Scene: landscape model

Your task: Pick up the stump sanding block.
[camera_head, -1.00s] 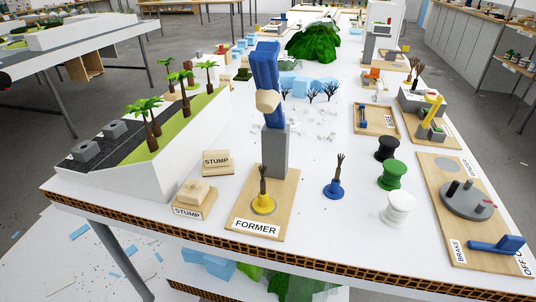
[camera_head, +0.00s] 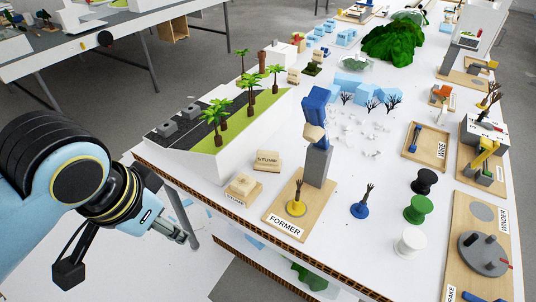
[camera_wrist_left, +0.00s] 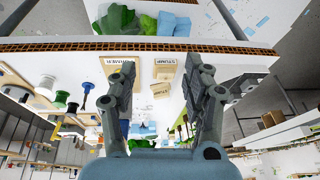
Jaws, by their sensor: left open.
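Two wooden pieces labelled STUMP stand near the table's front edge in the head view. The front one is a base (camera_head: 233,198) with a pale block (camera_head: 243,184) on top; behind it is a second piece labelled STUMP (camera_head: 266,161). Both show upside down in the wrist view, the front one (camera_wrist_left: 166,72) and the rear one (camera_wrist_left: 160,90), between the fingers in the picture. My left gripper (camera_head: 178,232) is open and empty, off the table's edge, left of and short of the stump pieces. My right gripper is not in view.
A FORMER board (camera_head: 270,222) with a tall grey and blue tool (camera_head: 317,150) stands right of the stump pieces. A model slope (camera_head: 245,130) with palm trees is behind them. Spools (camera_head: 418,208) stand farther right. The honeycomb table edge (camera_head: 250,255) lies in front.

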